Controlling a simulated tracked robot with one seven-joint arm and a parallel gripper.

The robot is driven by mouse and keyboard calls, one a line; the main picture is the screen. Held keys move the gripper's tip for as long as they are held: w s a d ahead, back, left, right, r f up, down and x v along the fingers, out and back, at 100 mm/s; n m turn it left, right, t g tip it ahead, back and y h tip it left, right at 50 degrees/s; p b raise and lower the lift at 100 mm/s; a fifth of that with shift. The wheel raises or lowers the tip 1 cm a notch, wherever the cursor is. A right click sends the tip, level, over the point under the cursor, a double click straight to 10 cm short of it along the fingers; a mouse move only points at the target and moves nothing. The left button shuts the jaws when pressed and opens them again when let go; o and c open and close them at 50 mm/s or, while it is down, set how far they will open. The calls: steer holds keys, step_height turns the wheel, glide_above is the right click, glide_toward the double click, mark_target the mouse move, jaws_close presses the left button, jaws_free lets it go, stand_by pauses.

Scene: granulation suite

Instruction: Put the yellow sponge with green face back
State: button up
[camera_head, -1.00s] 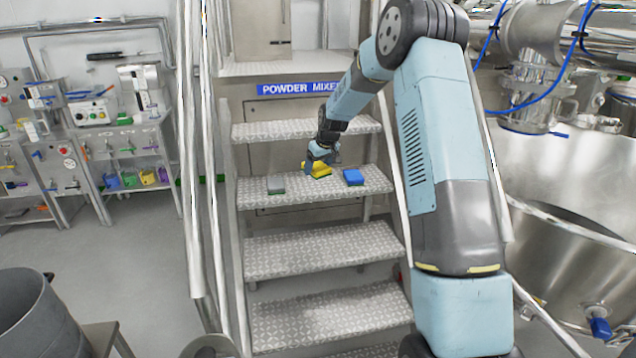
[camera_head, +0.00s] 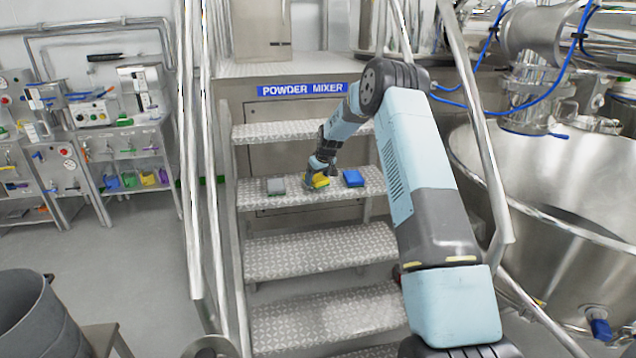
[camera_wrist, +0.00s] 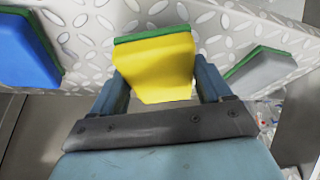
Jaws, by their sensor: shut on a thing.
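The yellow sponge with green face (camera_head: 318,181) is at the middle of a metal stair tread (camera_head: 300,196). In the wrist view the yellow sponge (camera_wrist: 156,66) sits between my two fingers, with its green face on the far side toward the tread. My gripper (camera_head: 317,172) is shut on it; it also shows in the wrist view (camera_wrist: 160,88). The sponge is at or very near the tread; I cannot tell whether it touches. Its lower end is partly hidden by my gripper in the wrist view.
A blue sponge (camera_head: 353,178) lies to the right on the same tread, and a grey sponge (camera_head: 276,186) to the left. In the wrist view the blue sponge (camera_wrist: 22,55) and the grey one (camera_wrist: 258,72) flank my gripper. Metal handrails (camera_head: 207,180) border the stairs.

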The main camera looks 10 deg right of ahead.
steer(key=shift+f, duration=0.95)
steer(key=o, duration=0.9)
